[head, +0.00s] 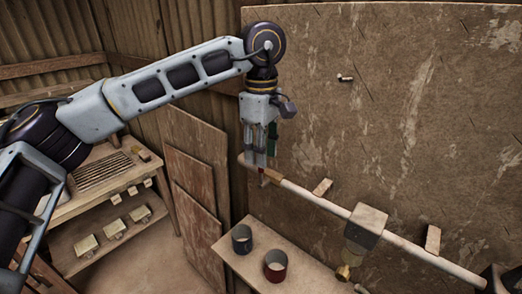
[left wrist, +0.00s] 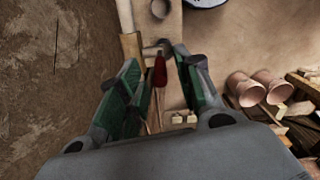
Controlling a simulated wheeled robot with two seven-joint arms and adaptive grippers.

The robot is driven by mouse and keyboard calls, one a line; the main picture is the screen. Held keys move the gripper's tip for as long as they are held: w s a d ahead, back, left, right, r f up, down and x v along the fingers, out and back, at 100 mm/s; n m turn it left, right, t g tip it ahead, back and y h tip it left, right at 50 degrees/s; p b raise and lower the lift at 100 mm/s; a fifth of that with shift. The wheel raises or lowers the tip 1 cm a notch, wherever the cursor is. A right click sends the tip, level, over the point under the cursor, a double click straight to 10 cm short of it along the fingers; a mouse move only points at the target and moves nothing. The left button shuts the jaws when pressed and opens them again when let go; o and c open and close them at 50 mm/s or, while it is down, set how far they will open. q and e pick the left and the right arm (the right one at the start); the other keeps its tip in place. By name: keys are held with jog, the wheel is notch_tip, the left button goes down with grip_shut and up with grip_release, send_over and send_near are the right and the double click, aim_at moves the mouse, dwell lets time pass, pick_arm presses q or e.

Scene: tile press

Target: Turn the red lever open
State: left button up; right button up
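The red lever (left wrist: 160,72) shows in the left wrist view, between the two green-padded fingers of my left gripper (left wrist: 160,75). In the head view only a small red bit of the lever (head: 264,183) shows beside the pipe end, mostly hidden by the fingers. My left gripper (head: 261,158) points down at the left end of the pale pipe (head: 320,202), with its fingers apart on either side of the lever. I cannot tell whether a finger touches the lever. My right gripper is not in view.
The pipe runs along a worn board (head: 400,110), with a boxy fitting (head: 366,226) and a brass tap (head: 343,272). Shelves (head: 115,205) stand at left.

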pick_arm(q)
jog(key=shift+f, duration=0.35)
grip_shut()
